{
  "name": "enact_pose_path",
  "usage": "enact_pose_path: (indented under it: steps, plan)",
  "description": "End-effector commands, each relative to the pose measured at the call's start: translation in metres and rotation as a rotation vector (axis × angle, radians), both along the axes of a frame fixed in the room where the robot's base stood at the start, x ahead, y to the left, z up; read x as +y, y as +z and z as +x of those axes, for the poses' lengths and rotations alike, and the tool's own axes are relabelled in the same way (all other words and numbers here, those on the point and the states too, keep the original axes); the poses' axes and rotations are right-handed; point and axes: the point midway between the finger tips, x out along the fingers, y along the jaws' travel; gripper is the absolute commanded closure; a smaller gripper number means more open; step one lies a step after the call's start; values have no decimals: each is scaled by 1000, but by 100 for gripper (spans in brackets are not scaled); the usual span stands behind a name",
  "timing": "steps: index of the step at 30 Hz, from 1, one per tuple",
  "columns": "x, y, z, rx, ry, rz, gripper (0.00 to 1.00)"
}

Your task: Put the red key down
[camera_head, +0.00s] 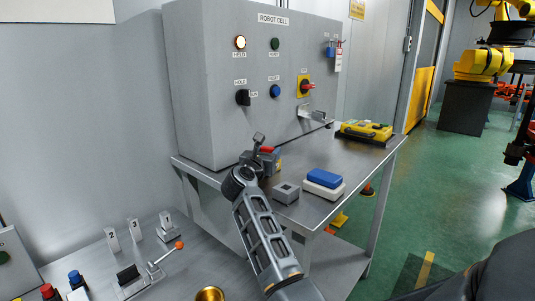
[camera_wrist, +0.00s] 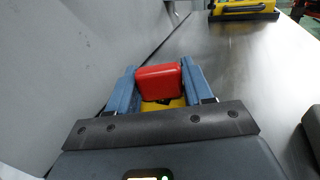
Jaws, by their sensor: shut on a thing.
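The red key (camera_wrist: 159,82) is a red block-like piece between the two blue-grey fingers of my gripper (camera_wrist: 160,76) in the wrist view. My gripper is shut on it. A yellow patch with dark marks shows just below the red part; I cannot tell whether it belongs to the key. In the head view the gripper (camera_head: 267,158) is over the back part of the steel table (camera_head: 331,162), before the grey control box, and a bit of the red key (camera_head: 267,149) shows at it. Whether the key touches the table is hidden.
The grey control box (camera_head: 225,120) stands behind. A grey block (camera_head: 286,193) and a blue-topped white piece (camera_head: 324,183) lie to the right. A yellow case (camera_head: 365,131) sits at the far end. Bare steel lies between the gripper and that case.

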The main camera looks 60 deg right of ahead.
Motion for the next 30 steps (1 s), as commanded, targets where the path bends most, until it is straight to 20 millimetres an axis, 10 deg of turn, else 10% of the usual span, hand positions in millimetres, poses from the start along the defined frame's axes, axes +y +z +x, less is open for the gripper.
enact_pose_path:
  steps: [4,5,12,22,30]
  plan:
    - [0,-3,0,0,0,0,79]
    - [0,-3,0,0,0,0,47]
    - [0,-2,0,0,0,0,24]
    - [1,2,0,0,1,-1,24]
    - [46,-1,-6,1,4,-1,24]
